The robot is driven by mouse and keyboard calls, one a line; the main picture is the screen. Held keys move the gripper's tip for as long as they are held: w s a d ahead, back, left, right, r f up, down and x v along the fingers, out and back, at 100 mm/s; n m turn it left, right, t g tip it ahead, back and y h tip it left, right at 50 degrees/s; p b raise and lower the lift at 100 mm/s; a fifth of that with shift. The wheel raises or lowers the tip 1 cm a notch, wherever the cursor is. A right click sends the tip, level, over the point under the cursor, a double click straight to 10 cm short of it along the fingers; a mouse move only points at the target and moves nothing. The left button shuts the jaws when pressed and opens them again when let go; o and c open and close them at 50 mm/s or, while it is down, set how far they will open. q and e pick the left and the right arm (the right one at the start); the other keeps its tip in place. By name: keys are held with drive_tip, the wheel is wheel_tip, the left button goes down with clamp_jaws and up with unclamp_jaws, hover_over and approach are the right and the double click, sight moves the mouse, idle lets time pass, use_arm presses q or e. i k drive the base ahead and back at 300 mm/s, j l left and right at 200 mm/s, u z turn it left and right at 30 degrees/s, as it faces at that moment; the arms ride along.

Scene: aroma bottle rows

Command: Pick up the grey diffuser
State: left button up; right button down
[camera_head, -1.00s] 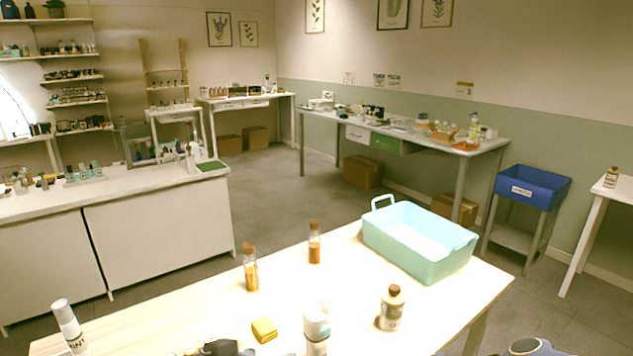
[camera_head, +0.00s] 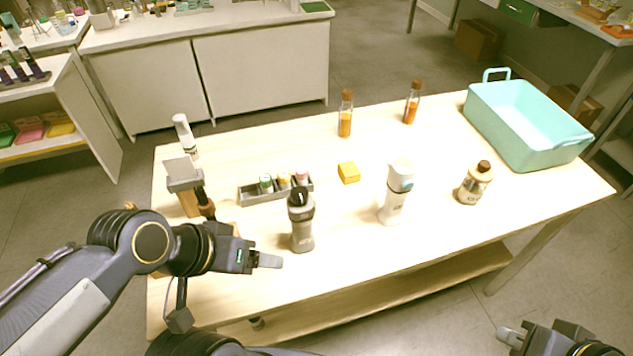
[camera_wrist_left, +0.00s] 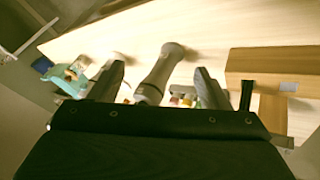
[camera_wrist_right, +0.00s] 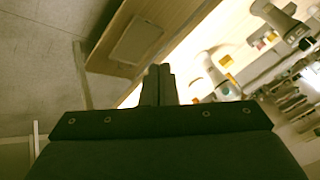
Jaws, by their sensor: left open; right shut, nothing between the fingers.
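The grey diffuser (camera_head: 301,228), with a dark top, stands upright on the table (camera_head: 440,240) near its front edge. My left gripper (camera_head: 268,261) is just left of it and lower in the picture, apart from it. In the left wrist view a greyish bottle-like body (camera_wrist_left: 163,70), probably the diffuser, shows beyond and between the open fingers (camera_wrist_left: 160,82). My right gripper (camera_head: 510,337) is at the bottom right, off the table's front edge. Its fingers (camera_wrist_right: 158,84) are shut and empty in the right wrist view.
A white diffuser (camera_head: 393,200) stands right of the grey one. A grey tray of small bottles (camera_head: 262,193) lies behind it, and a yellow block (camera_head: 348,172) beside that. A wooden stand (camera_head: 188,203) is left. A brown-capped bottle (camera_head: 474,185) and teal basket (camera_head: 520,130) are right.

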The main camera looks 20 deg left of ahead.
sight(302, 240)
drive_tip(key=l+u, duration=0.1)
drive_tip(key=u, duration=0.35)
drive_tip(key=l+u, duration=0.1)
drive_tip(key=u, duration=0.35)
drive_tip(key=l+u, duration=0.1)
drive_tip(key=u, duration=0.3)
